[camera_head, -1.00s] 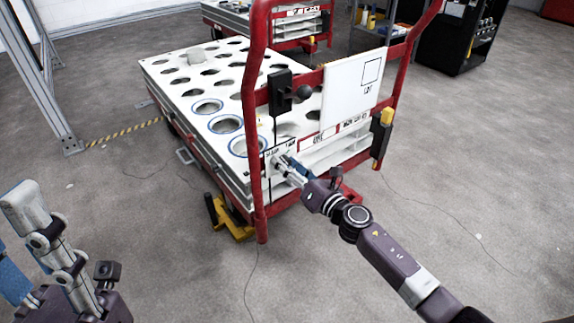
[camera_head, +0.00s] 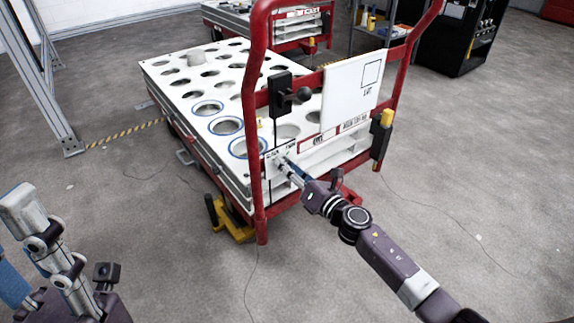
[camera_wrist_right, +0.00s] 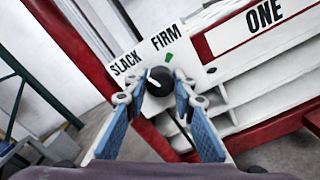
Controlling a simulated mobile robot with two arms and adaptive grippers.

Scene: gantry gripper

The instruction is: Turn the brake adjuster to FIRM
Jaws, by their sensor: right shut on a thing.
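The brake adjuster, a black knob (camera_wrist_right: 157,82) with a white pointer line, is on a white panel in the right wrist view. SLACK (camera_wrist_right: 126,63) and FIRM (camera_wrist_right: 166,38) are printed above it, with a green mark (camera_wrist_right: 168,57) below FIRM. The pointer is aimed upward, between the two words. My right gripper (camera_wrist_right: 160,92) is shut on the knob, one blue-padded finger on each side. In the head view my right gripper (camera_head: 284,164) meets the cart's front panel and hides the knob. My left gripper (camera_head: 22,205) is at the lower left; its fingers cannot be made out clearly.
The cart's red frame (camera_head: 262,120) rises beside my right gripper. A yellow-topped handle (camera_head: 382,130) is on the right post. Grey floor in front is open.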

